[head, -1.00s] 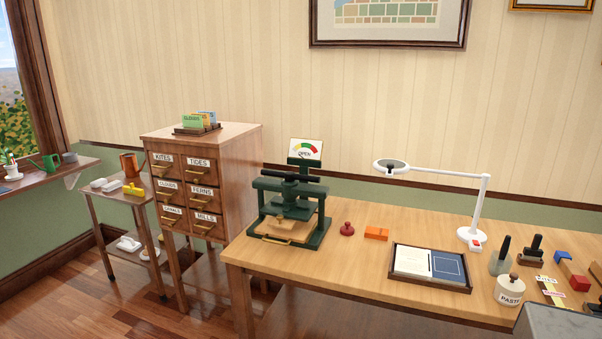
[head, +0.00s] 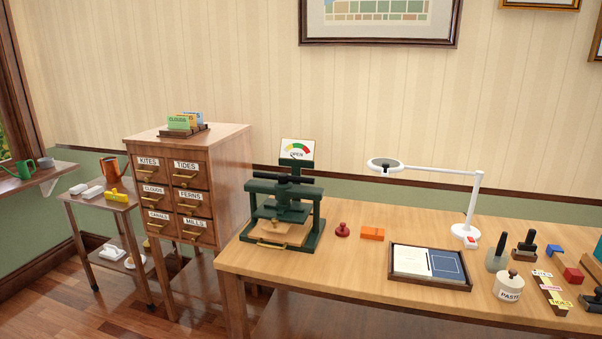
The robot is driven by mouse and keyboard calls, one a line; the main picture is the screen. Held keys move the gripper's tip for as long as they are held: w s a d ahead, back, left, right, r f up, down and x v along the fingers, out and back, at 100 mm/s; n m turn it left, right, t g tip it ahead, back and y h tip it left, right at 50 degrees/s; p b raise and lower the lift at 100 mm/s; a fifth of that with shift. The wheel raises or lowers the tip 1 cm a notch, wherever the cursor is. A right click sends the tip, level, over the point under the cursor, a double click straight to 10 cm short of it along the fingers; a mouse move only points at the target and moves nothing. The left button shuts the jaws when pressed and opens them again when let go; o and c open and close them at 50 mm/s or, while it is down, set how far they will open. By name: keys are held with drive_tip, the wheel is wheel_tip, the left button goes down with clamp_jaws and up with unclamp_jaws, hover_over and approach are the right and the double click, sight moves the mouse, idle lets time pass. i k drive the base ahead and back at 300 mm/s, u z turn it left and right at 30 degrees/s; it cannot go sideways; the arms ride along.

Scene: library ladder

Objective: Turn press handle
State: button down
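The dark green press (head: 284,213) stands at the left end of the wooden table (head: 350,284). Its handle (head: 285,179) is a dark horizontal bar across the top of the screw. A wooden board with a brass pull (head: 272,245) lies under the press plate. A dial sign (head: 298,150) behind the press reads "OPEN", with a green, yellow and red arc. My gripper is not in this view.
Right of the press are a red knobbed stamp (head: 342,230), an orange block (head: 372,234), a tray (head: 430,286) and a white lamp (head: 464,232). A paste jar (head: 509,286) stands further right. A drawer cabinet (head: 233,180) stands left of the table.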

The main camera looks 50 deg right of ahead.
sight(283, 178)
drive_tip(key=u, duration=0.75)
drive_tip(key=k, duration=0.1)
drive_tip(key=z, duration=2)
drive_tip(key=k, duration=0.9)
drive_tip(key=u, duration=0.15)
drive_tip(key=i, duration=0.7)
drive_tip(key=z, duration=0.05)
